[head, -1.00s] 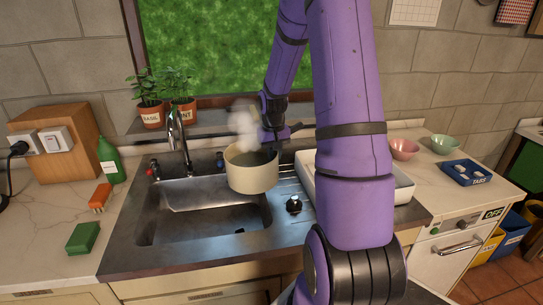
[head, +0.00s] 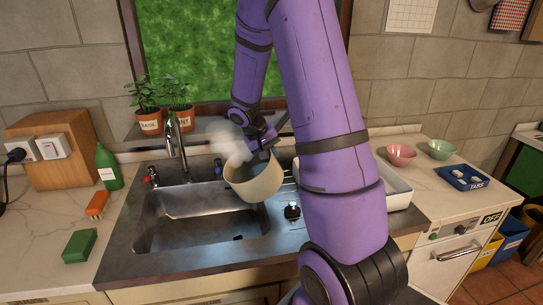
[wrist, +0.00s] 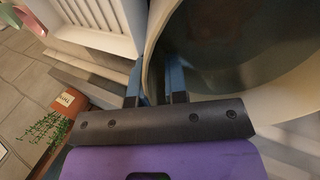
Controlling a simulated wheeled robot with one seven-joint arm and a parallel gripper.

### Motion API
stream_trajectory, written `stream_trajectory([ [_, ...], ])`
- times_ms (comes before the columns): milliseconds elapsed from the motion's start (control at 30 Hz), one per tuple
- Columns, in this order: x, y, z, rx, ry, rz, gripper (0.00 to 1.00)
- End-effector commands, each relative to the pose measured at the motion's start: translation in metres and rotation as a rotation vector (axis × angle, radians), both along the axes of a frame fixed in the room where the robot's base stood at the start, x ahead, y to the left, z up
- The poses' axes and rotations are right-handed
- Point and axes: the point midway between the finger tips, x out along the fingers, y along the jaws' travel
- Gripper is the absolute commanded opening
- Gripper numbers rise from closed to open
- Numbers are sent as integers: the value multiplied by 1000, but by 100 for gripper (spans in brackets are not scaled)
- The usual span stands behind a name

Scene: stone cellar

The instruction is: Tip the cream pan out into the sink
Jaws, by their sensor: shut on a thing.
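The cream pan (head: 258,183) is in the air over the right end of the sink in the head view. It is tilted, with its mouth leaning to the left, and pale steam rises from it. My gripper (head: 262,143) is at the pan's back right rim. In the wrist view my gripper (wrist: 156,88) has its blue fingers on either side of the pan's wall (wrist: 151,62), shut on it. The pan's inside looks dark there, and its contents cannot be made out. The steel sink (head: 165,232) lies below, with a dark spot on its floor.
The tap (head: 177,138) stands behind the sink, left of the pan. A white tray (head: 400,194) is to the right, partly behind my arm. A black knob-like item (head: 292,212) sits on the drainboard. Potted herbs (head: 150,120) stand on the sill. A green sponge (head: 79,246) lies left.

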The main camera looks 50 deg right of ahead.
Motion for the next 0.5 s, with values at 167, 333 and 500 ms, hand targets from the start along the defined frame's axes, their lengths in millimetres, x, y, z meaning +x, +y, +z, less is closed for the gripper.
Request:
stream_trajectory([
  [167,2,3,5,-66,22,2,0],
  [333,2,3,7,-78,27,-1,0],
  [500,3,5,9,-94,32,2,0],
])
